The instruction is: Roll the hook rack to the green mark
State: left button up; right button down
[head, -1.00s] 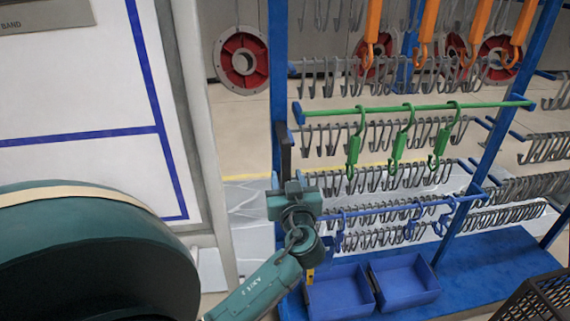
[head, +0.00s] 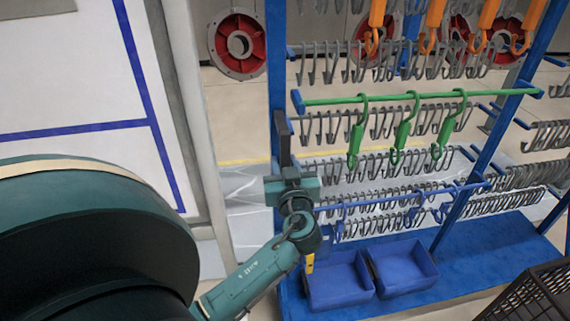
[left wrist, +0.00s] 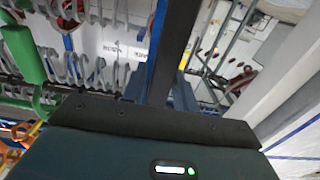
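The hook rack is a blue frame (head: 278,70) with rows of grey hooks, a green bar (head: 420,97) holding three green hooks, and a blue base (head: 480,257). It stands upright in front of me. My left gripper (head: 284,130) is at the rack's left post, its dark fingers upright along it. In the left wrist view the fingers (left wrist: 175,45) look like one closed dark bar, with the blue post just behind. I cannot tell whether they touch the post. My right gripper is not in view. No green floor mark shows.
Two blue bins (head: 338,282) sit on the rack's base. A white board (head: 70,85) with blue lines stands close on the left. A dark crate (head: 535,295) is at the lower right. Red-and-grey flanged parts (head: 238,45) are behind the rack, beyond a yellow floor line.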

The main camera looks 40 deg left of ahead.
pick_arm(q)
grip_shut()
